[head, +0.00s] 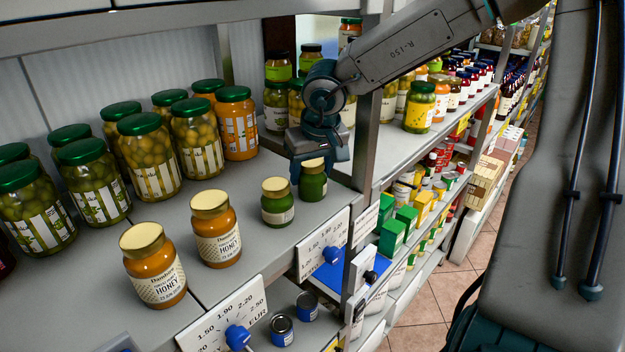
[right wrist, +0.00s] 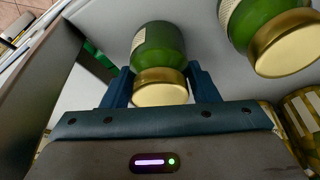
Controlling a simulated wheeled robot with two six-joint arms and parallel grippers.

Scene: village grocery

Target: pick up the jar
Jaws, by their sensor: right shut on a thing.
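A small green jar with a gold lid (head: 313,186) is at the right end of the shelf, near its front edge. My right gripper (head: 318,168) comes down from above and behind it and is shut on this jar near the lid. In the right wrist view the jar (right wrist: 159,48) is between the two dark blue fingers (right wrist: 160,82), one on each side. The jar looks upright, at shelf level; I cannot tell whether its base touches the shelf. A second green jar (head: 277,203) stands just left of it and also shows in the right wrist view (right wrist: 275,35). My left gripper is not in view.
Two honey jars (head: 215,230) stand farther left along the shelf front (head: 205,276). Several larger green-lidded jars (head: 196,140) stand behind. A shelf post (head: 368,130) rises close to the right of the held jar. Price labels (head: 323,245) hang on the front edge.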

